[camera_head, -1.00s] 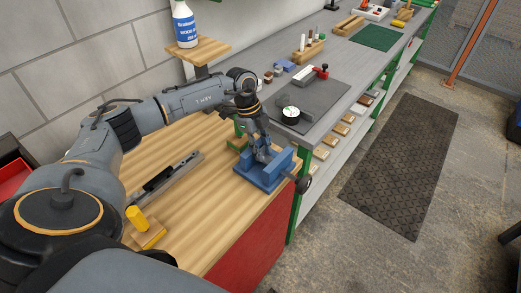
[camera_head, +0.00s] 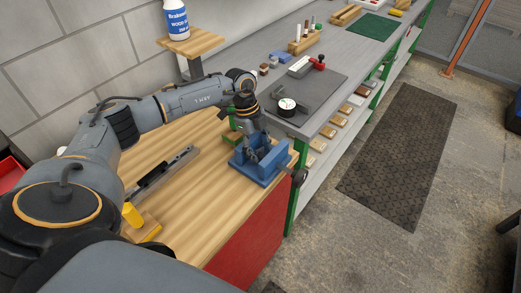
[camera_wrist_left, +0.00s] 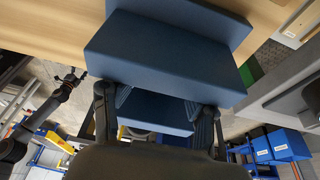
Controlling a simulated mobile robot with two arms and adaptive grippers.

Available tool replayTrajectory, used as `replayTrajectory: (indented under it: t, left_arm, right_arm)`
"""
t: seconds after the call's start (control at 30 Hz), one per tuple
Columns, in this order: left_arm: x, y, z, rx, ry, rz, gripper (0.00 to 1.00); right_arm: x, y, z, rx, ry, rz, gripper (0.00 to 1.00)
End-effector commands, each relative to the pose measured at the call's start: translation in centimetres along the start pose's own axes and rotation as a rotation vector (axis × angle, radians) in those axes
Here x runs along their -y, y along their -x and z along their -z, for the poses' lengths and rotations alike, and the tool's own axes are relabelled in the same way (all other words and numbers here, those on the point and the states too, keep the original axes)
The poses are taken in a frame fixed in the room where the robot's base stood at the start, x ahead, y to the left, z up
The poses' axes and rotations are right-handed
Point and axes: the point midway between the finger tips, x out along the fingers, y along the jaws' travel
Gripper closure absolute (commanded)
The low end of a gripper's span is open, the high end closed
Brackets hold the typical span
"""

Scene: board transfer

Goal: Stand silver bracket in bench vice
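The blue bench vice (camera_head: 262,170) stands at the right front corner of the wooden bench; its large blue blocks (camera_wrist_left: 165,55) fill the upper middle of the left wrist view. My left gripper (camera_head: 252,152) is just above and behind the vice jaws. In the left wrist view its two fingers (camera_wrist_left: 155,112) are wide apart, with only blue vice surface visible between them. I cannot make out the silver bracket; the arm and vice hide the space between the jaws. A dark arm at the left of the wrist view, seemingly my right one, ends in a small gripper (camera_wrist_left: 72,80).
A long grey bar with black parts (camera_head: 165,172) lies on the wooden bench, left of the vice. A round dial gauge (camera_head: 287,104) sits on the dark mat (camera_head: 315,95) behind the vice. The bench front is clear.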

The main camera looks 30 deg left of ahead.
Motion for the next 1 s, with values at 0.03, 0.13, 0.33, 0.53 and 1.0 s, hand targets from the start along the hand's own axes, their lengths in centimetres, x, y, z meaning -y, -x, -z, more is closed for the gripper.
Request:
replayTrajectory:
  t: [0.03,0.13,0.33,0.53,1.0]
  left_arm:
    - [0.2,0.7,-0.9,0.016,0.008,0.012,0.46]
    - [0.3,0.7,-0.9,0.016,0.008,0.013,0.46]
    - [0.4,2.2,-0.7,0.016,0.007,0.017,0.46]
    - [0.4,6.3,-0.4,0.015,0.005,0.018,0.46]
    - [0.1,12.2,0.5,0.007,0.001,0.004,0.46]
  right_arm:
    - [0.0,0.1,0.0,0.0,0.0,0.0,0.23]
    - [0.0,0.1,0.0,0.0,0.0,0.0,0.23]
    - [-0.1,0.1,0.0,0.0,0.0,-0.001,0.23]
    - [0.0,0.1,0.1,0.0,0.0,0.0,0.23]
    - [0.0,0.1,0.1,0.0,0.0,0.0,0.23]
